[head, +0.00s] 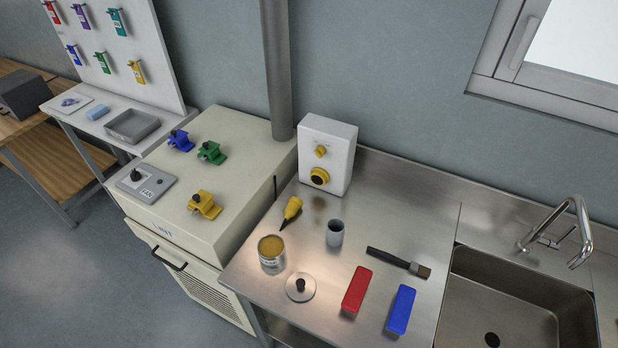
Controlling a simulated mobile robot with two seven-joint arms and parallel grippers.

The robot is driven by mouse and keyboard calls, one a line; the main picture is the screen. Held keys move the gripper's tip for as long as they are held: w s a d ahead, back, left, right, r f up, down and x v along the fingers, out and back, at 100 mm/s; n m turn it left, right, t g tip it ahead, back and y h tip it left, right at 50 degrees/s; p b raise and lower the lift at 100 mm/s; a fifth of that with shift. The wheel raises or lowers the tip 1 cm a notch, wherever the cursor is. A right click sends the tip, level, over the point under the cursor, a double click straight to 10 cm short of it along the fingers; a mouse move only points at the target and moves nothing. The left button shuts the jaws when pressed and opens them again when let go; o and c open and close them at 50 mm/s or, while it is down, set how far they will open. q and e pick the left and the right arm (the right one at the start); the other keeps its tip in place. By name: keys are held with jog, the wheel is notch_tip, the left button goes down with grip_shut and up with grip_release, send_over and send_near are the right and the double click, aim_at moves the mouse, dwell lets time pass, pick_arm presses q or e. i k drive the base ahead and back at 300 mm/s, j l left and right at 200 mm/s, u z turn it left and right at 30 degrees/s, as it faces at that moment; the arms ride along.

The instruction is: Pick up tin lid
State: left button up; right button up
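The tin lid (301,287) is a round, flat, silver disc with a dark knob in its middle. It lies on the steel counter near the front edge, apart from the tin. The open tin (272,254) stands upright just behind and to the left of the lid, with yellowish-brown contents showing at its top. Neither of my grippers shows in the head view.
Near the lid on the counter (395,200) are a red block (356,289), a blue block (401,309), a brush (398,262), a grey cup (335,233) and a yellow bottle (291,211). A white box (326,153) stands behind. A sink (515,300) lies right.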

aim_at(300, 286)
jog(key=i+l+u, duration=0.2)
jog(key=u, duration=0.25)
jog(key=i+l+u, duration=0.2)
jog(key=l+u, duration=0.25)
jog(key=i+l+u, duration=0.1)
jog(key=l+u, duration=0.2)
jog(key=u, duration=0.15)
